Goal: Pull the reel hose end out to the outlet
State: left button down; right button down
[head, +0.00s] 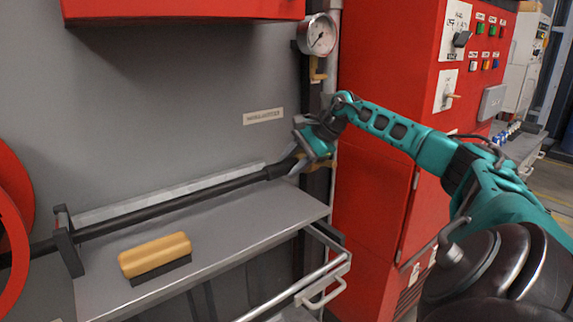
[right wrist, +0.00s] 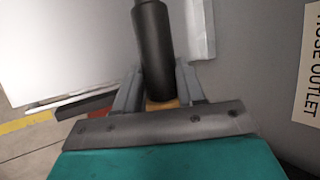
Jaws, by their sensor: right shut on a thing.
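The black hose (head: 185,200) runs from the red reel (head: 12,220) at the left edge, past a dark guide bracket (head: 68,242), and along the back of the grey shelf. My right gripper (head: 297,165) is shut on the hose's end, beyond the shelf's right back corner and below a label plate (head: 262,116). In the right wrist view the thick black hose end (right wrist: 152,45) stands between my two grey fingers, with a brass-coloured part at its base. The wrist view's label (right wrist: 311,60) reads "HOSE OUTLET". The outlet itself cannot be made out clearly. My left gripper is not in view.
A wooden-backed brush (head: 155,254) lies on the grey shelf (head: 225,232). A pressure gauge (head: 318,35) with a yellow valve lever hangs above my gripper. A red control cabinet (head: 375,190) stands close at the right. A railed handle (head: 318,285) sticks out below the shelf.

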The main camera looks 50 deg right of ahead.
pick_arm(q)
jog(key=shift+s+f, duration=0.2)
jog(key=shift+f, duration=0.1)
pick_arm(e)
jog(key=shift+d, duration=0.15)
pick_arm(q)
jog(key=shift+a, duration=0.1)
pick_arm(e)
jog(key=c, duration=0.7)
grip_release()
jog(key=shift+s+d, duration=0.1)
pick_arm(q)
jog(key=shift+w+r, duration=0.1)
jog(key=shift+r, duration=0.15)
